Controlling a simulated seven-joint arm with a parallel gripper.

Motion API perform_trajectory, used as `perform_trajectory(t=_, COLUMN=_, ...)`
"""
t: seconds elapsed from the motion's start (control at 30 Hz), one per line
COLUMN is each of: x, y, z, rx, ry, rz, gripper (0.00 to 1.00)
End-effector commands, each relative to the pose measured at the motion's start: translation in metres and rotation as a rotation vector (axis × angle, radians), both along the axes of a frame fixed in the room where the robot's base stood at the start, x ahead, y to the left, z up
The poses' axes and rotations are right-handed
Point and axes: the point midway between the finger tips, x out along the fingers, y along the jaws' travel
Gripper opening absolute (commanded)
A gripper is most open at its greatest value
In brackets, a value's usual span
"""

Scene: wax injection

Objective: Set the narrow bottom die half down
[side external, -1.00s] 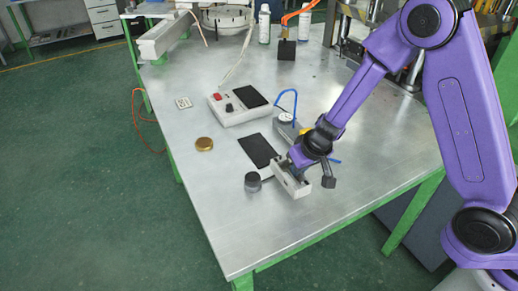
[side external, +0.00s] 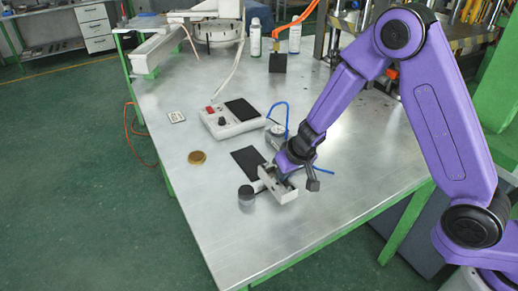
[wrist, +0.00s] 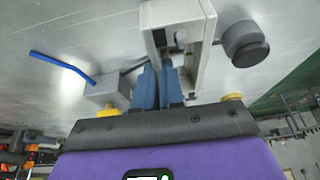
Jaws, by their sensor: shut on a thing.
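The narrow bottom die half is a pale grey, channel-shaped block (side external: 283,192) at the near middle of the table. In the wrist view its open hollow and end walls (wrist: 206,60) show at the top centre. My gripper (side external: 284,176) is shut on it; in the wrist view its blue fingers (wrist: 163,75) reach into the block's near side. The block is at or just above the tabletop; I cannot tell whether it touches.
A dark-topped grey cylinder (side external: 246,195) stands close left of the block. A black mat (side external: 248,163) lies behind, near a dial gauge (side external: 277,131) and a blue hose (wrist: 62,67). A gold tin (side external: 197,157) sits farther left. The table's front is clear.

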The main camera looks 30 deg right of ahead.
Motion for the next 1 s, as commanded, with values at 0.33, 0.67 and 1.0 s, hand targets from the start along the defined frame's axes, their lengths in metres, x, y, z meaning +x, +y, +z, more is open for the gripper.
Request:
perform_trajectory(t=0.33, x=0.02, y=0.0, z=0.001, rx=0.001, ry=-0.001, rz=-0.002, gripper=0.0)
perform_trajectory(t=0.67, x=0.045, y=0.0, z=0.001, rx=0.0, ry=-0.005, rz=-0.002, gripper=0.0)
perform_trajectory(t=1.0, x=0.078, y=0.001, z=0.001, rx=0.001, ry=-0.003, rz=-0.003, gripper=0.0)
